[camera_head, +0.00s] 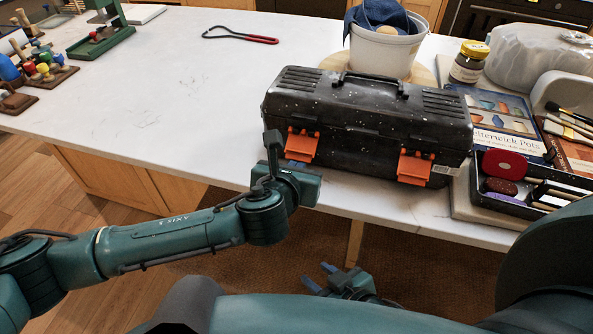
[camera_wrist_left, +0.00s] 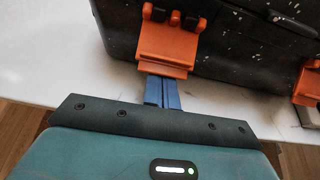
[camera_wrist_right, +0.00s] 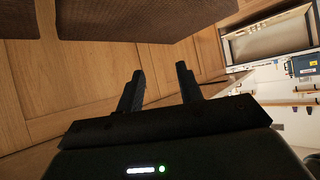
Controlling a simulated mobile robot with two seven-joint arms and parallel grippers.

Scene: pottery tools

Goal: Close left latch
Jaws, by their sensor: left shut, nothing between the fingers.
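A black speckled toolbox (camera_head: 365,118) stands on the white table with its lid down. Its left latch (camera_head: 301,144) is orange and its lower end stands out from the front face; it also shows in the left wrist view (camera_wrist_left: 167,45). The orange right latch (camera_head: 415,167) also stands out from the face. My left gripper (camera_head: 299,164) is shut and empty, just below the left latch. In the left wrist view its blue fingertips (camera_wrist_left: 162,80) reach the latch's lower edge; contact is unclear. My right gripper (camera_head: 319,276) is open and empty, below the table's front edge.
A white bucket (camera_head: 383,50) with a blue cloth stands behind the toolbox, near a jar (camera_head: 468,62). A black tray (camera_head: 512,207) and books (camera_head: 505,118) lie at right. The table (camera_head: 150,110) left of the toolbox is mostly clear.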

